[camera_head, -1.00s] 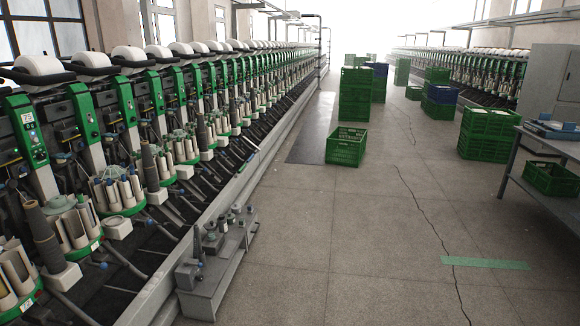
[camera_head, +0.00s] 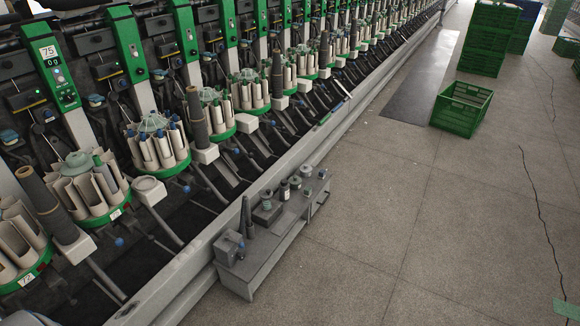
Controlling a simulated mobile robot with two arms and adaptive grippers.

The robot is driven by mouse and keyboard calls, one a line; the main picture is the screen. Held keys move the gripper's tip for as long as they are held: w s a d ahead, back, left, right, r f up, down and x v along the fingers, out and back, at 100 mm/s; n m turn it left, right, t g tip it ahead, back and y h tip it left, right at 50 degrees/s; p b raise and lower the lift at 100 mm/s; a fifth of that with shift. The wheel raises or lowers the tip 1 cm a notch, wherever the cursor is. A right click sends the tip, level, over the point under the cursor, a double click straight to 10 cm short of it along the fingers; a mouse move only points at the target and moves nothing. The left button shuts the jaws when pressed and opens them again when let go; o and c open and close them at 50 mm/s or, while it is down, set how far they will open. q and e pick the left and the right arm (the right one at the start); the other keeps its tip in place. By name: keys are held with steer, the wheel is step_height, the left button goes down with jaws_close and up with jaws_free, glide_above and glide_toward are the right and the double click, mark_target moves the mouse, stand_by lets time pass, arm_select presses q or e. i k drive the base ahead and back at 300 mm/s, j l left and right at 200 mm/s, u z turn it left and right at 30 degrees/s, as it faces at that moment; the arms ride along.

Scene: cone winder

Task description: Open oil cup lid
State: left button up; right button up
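A low grey bench (camera_head: 262,262) stands on the floor along the front of the winding machine. On it, from near to far, are a grey box (camera_head: 229,246), a dark upright cone (camera_head: 248,217), a squat pot with a pale greenish top (camera_head: 267,207), a dark bottle (camera_head: 285,190) and a few small round pots (camera_head: 306,172). The oil cup and its lid may be among these pots, but they are too small for me to tell which one it is or whether a lid is shut. Neither of my grippers is in view.
The winding machine (camera_head: 155,130), with green-edged bobbin holders and grey cones, fills the left side. A green crate (camera_head: 461,108) stands on the floor at the right, with stacked crates (camera_head: 488,38) behind it. The concrete floor (camera_head: 390,220) right of the bench is clear.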

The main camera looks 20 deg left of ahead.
mark_target(266, 194)
steer(key=i+l+u, duration=0.1)
steer(key=i+u, duration=0.3)
steer(key=i, duration=0.15)
steer(key=i+l+u, duration=0.75)
steer(key=i, duration=0.25)
